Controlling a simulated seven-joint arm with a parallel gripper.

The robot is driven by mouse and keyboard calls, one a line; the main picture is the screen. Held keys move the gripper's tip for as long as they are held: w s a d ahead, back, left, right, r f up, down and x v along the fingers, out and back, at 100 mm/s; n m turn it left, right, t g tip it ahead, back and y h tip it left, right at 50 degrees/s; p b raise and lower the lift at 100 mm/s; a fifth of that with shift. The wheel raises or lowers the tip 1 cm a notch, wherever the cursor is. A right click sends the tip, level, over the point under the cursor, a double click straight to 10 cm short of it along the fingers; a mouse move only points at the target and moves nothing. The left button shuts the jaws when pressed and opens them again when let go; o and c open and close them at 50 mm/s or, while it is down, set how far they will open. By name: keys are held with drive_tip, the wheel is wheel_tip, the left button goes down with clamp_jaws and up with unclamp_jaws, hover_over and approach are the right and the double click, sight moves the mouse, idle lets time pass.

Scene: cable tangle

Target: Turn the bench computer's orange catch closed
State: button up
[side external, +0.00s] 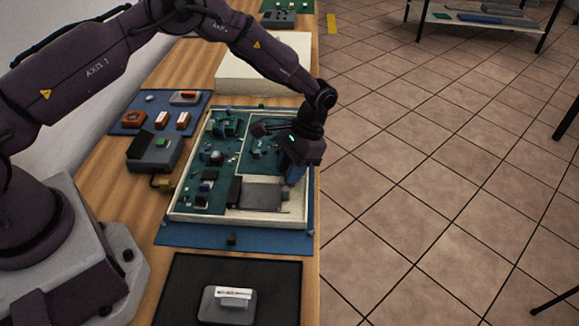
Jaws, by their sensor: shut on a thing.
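The bench computer is an open, shallow, cream-walled case (174,216) with green boards and a grey flat block inside, lying on a blue mat. My gripper (292,183) points down inside the case near its right wall, beside the right end of the grey block (262,196). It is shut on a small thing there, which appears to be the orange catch. My fingers and wrist hide most of that spot, so I cannot make out the catch's shape or angle. A blue patch shows at the fingers.
A blue mat (120,127) with orange-and-white parts and a dark grey device (155,150) lie left of the case. A pale box (265,65) stands behind. A black mat (275,290) with a grey block (226,305) is in front. The bench's right edge is close to the case.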

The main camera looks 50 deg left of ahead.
drive_tip(key=m+y, duration=0.1)
drive_tip(key=m, duration=0.2)
drive_tip(key=m+t+y, duration=0.1)
drive_tip(key=m, duration=0.2)
drive_tip(key=shift+d+m, duration=0.2)
drive_tip(key=shift+m, duration=0.1)
drive_tip(key=shift+t, duration=0.3)
drive_tip(key=o, duration=0.9)
drive_tip(key=shift+r, duration=0.1)
drive_tip(key=v, duration=1.2)
drive_tip(key=shift+w+d+r, duration=0.1)
drive_tip(key=shift+d+r, duration=0.2)
drive_tip(key=shift+d, duration=0.05)
